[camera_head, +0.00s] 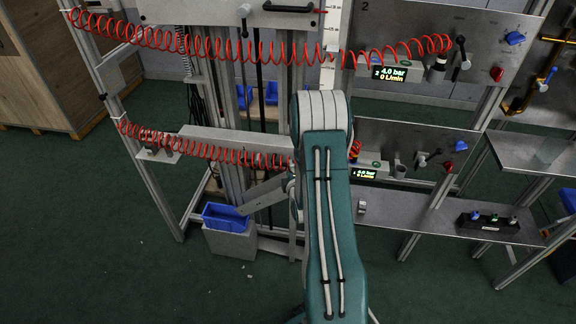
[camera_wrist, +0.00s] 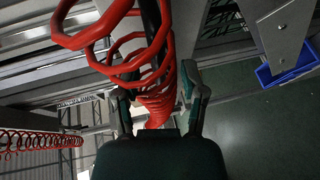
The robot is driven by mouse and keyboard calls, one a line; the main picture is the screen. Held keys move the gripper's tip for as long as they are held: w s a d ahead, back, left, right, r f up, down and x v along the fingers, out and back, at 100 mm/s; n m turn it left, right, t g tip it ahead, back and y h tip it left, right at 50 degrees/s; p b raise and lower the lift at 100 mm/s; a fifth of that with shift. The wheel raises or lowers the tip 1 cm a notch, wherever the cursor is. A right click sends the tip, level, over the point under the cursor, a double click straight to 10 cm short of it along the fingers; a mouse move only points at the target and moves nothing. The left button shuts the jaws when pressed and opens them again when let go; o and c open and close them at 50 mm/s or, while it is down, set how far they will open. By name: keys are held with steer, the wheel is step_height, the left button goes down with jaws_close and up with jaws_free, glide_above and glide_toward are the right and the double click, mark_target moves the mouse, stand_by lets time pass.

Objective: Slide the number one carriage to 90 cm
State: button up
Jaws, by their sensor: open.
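Two carriage-like grey parts sit on the vertical rails in the head view. The upper one (camera_head: 235,12) has a black bar handle, and the lower one (camera_head: 235,145) is a long grey block. I cannot read a number one on either. A white scale strip (camera_head: 332,40) stands right of the rails; its figures are too small to read. My gripper (camera_wrist: 162,92) is open in the wrist view, its two fingers apart. A red coiled hose (camera_wrist: 150,60) passes in front of and between the fingers; contact cannot be told. My arm hides the gripper in the head view.
A blue bin (camera_head: 225,217) stands on a grey box at the lower left. Grey panels with displays (camera_head: 388,73) and knobs are on the right, above a metal shelf (camera_head: 410,212) with a black block. A wooden crate (camera_head: 45,65) stands far left. Green floor is open in front.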

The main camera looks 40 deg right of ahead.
steer(key=shift+x, duration=1.4)
steer(key=shift+w+a, duration=0.1)
steer(key=shift+a, duration=0.05)
steer(key=c, duration=0.7)
jaws_close()
step_height(320, 180, up, 11)
steer(key=shift+w+f, duration=0.1)
steer(key=shift+f, duration=0.15)
